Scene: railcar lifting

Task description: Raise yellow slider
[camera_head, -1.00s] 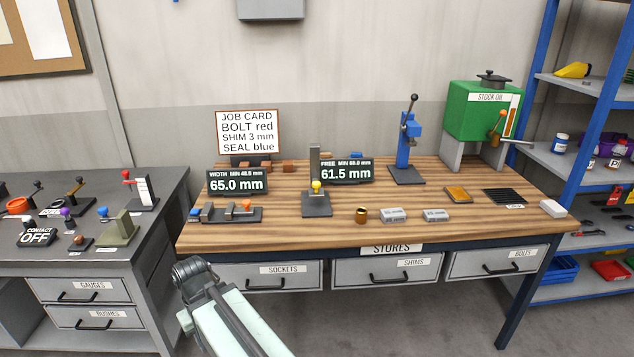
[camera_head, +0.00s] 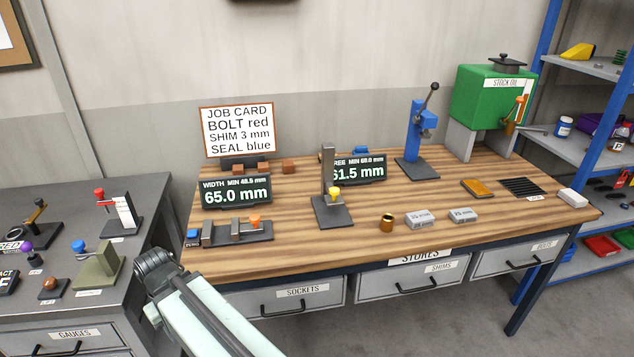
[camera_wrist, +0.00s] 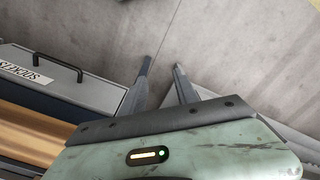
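The yellow slider (camera_head: 334,193) is a small yellow knob low on a dark upright post with a flat base (camera_head: 332,213), standing on the wooden bench. The display (camera_head: 359,171) reading 61.5 mm stands behind it, partly hidden by the post. My arm shows at the lower left of the head view, in front of the bench and away from the slider. In the wrist view my gripper (camera_wrist: 163,82) has its two fingers apart with nothing between them, over grey floor beside the sockets drawer.
An orange-knobbed gauge (camera_head: 237,231) and a 65.0 mm display (camera_head: 236,191) stand left of the slider. A brass cup (camera_head: 387,223) and grey shim blocks (camera_head: 419,219) lie right of it. A blue press (camera_head: 420,137) stands behind. The front bench edge is between my arm and the slider.

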